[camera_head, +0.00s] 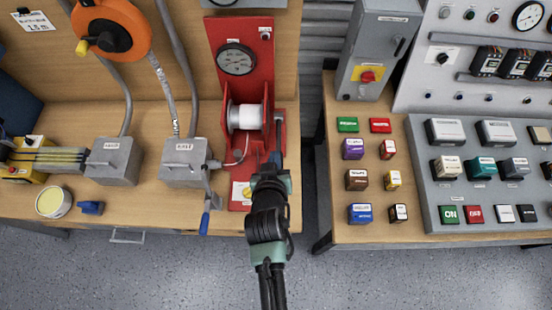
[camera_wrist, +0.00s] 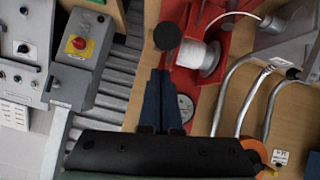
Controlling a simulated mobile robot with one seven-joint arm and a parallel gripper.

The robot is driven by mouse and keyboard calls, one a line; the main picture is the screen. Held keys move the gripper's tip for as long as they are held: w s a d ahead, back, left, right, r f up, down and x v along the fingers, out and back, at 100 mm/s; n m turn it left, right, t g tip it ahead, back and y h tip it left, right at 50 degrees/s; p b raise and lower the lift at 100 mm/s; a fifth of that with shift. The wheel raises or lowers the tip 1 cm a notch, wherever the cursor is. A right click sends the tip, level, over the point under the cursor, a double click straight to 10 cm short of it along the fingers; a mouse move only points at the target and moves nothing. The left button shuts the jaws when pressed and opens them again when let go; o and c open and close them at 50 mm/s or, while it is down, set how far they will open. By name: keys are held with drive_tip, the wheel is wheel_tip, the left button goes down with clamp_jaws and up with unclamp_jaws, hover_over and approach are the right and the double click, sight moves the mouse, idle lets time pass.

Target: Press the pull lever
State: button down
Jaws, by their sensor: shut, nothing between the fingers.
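The red pull station (camera_head: 240,85) stands on the left workbench, with a round gauge (camera_head: 236,60) and a white spool (camera_head: 246,117). A dark lever arm (camera_head: 279,125) shows at its right side. In the wrist view a round black knob (camera_wrist: 167,36), which appears to be the lever's end, lies just beyond my fingertips beside the white spool (camera_wrist: 200,56). My gripper (camera_head: 272,160) is at the front right of the station. In the wrist view its blue fingers (camera_wrist: 160,72) are together and empty. Whether they touch the knob I cannot tell. My gripper partly hides the lever's lower part in the head view.
A grey box with a blue-handled crank (camera_head: 206,222) stands left of the station. An orange reel (camera_head: 110,30) hangs at the upper left. The right bench (camera_head: 345,225) holds small coloured blocks and a grey switch box (camera_head: 378,50). A gap separates the benches.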

drive_tip(key=shift+s+d+f, duration=0.15)
drive_tip(key=shift+s+f, duration=0.2)
drive_tip(key=shift+f, duration=0.35)
drive_tip(key=shift+f, duration=0.15)
